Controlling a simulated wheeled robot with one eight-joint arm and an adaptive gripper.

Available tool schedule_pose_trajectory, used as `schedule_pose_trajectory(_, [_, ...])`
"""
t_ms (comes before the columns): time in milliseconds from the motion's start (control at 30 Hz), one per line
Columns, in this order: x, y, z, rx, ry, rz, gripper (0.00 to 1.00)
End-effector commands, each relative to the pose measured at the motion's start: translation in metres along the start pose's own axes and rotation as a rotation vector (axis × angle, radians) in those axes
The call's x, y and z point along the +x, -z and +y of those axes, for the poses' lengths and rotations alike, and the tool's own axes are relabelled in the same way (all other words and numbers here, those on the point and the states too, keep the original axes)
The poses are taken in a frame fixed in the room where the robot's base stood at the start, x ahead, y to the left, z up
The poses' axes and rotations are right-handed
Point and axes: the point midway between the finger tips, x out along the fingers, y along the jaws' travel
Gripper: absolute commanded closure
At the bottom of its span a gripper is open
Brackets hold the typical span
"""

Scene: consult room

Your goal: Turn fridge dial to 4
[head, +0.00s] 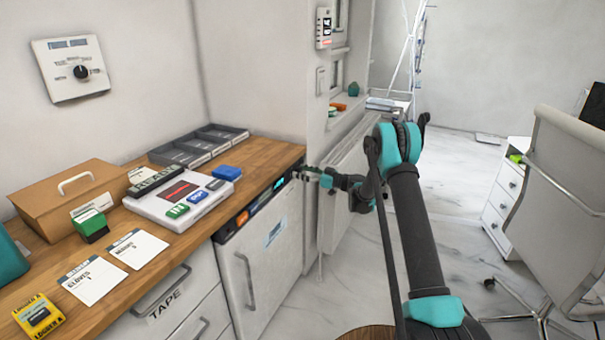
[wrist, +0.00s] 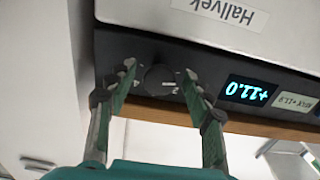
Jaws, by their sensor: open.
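The fridge (head: 262,265) is a white under-counter unit with a dark control strip along its top. Its dark round dial (wrist: 160,80) sits on that strip in the wrist view, with a light mark on its face; I cannot read its setting for sure. My gripper (wrist: 158,74) is open, with one fingertip on each side of the dial; I cannot tell whether they touch it. In the head view my gripper (head: 303,174) is at the right end of the strip and hides the dial.
The wooden counter (head: 140,283) overhangs the fridge and carries a white device (head: 181,197), grey trays (head: 198,147) and cards. A radiator (head: 345,190) stands close to the right of the fridge. Open floor (head: 462,180) lies further right, before an office chair (head: 560,215).

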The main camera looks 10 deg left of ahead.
Motion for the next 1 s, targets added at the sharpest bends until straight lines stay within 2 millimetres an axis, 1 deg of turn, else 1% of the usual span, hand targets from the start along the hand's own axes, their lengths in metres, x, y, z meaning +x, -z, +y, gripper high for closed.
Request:
schedule_pose_trajectory(200, [0.0001, 0.0001, 0.0002, 0.000, 0.000, 0.000, 0.49])
schedule_pose_trajectory(600, [-0.0002, 0.0001, 0.0002, 0.000, 0.000, 0.000, 0.97])
schedule_pose_trajectory(833, [-0.0003, 0.0001, 0.0001, 0.018, 0.000, 0.000, 0.97])
schedule_pose_trajectory(1000, [-0.0004, 0.0001, 0.0000, 0.083, 0.000, 0.000, 0.97])
